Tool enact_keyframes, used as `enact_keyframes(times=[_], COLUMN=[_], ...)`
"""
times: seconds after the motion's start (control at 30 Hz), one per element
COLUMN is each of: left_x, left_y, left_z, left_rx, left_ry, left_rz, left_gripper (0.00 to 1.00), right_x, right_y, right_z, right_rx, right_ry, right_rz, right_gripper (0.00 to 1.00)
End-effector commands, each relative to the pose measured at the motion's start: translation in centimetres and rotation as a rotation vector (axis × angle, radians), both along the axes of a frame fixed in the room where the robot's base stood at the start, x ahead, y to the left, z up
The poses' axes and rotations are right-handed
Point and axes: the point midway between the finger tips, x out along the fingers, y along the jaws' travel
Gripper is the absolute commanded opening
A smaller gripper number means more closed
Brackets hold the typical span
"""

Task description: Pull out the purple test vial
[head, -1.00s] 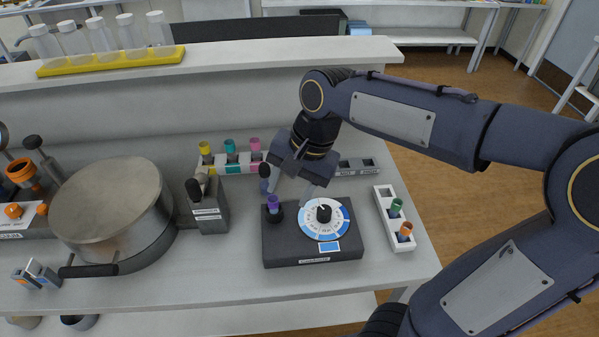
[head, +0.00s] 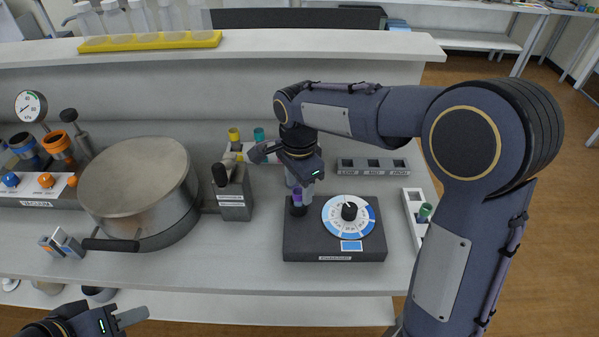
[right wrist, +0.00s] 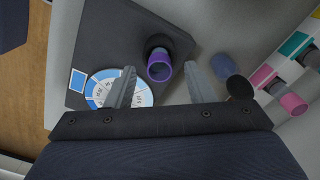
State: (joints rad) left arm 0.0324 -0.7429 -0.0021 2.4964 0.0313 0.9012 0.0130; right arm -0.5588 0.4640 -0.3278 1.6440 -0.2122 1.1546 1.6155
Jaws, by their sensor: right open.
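The purple test vial (head: 298,197) stands in a socket at the back left corner of the dark analyser box (head: 310,243), which has a blue and white dial (head: 349,214). My right gripper (head: 299,182) is just above and behind the vial. In the right wrist view the vial (right wrist: 159,66) shows between the two spread fingers of this gripper (right wrist: 160,84), with a gap on each side. The gripper is open and empty. My left gripper (head: 128,316) is low at the left front edge of the picture, away from the vial; its jaw opening is unclear.
A rack with yellow (head: 234,134) and teal (head: 259,135) vials stands behind, partly hidden by my right arm. A white rack with a green vial (head: 425,211) is at the right. A metal pot (head: 140,190) and a grey lever device (head: 234,195) stand left.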

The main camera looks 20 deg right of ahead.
Motion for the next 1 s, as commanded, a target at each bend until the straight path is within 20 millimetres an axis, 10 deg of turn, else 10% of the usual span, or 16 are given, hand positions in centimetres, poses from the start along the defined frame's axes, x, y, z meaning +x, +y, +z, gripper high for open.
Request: enact_keyframes(times=[0.37, 0.77, 0.8, 1.0], left_x=[0.0, 0.0, 0.0, 0.0], left_y=[0.0, 0.0, 0.0, 0.0], left_z=[-0.02, -0.02, -0.02, -0.02], left_rx=[0.0, 0.0, 0.0, 0.0], left_ry=[0.0, 0.0, 0.0, 0.0], left_rz=[0.0, 0.0, 0.0, 0.0], left_gripper=[0.36, 0.36, 0.36, 0.36], right_x=[-0.03, -0.03, -0.03, -0.03], right_y=[0.0, 0.0, 0.0, 0.0], right_z=[-0.83, -0.79, -0.79, -0.78], right_rx=[0.001, 0.001, 0.001, 0.001], right_ry=[0.0, 0.0, 0.0, 0.0], right_rz=[0.001, 0.001, 0.001, 0.001], right_gripper=[0.49, 0.0, 0.21, 0.0])
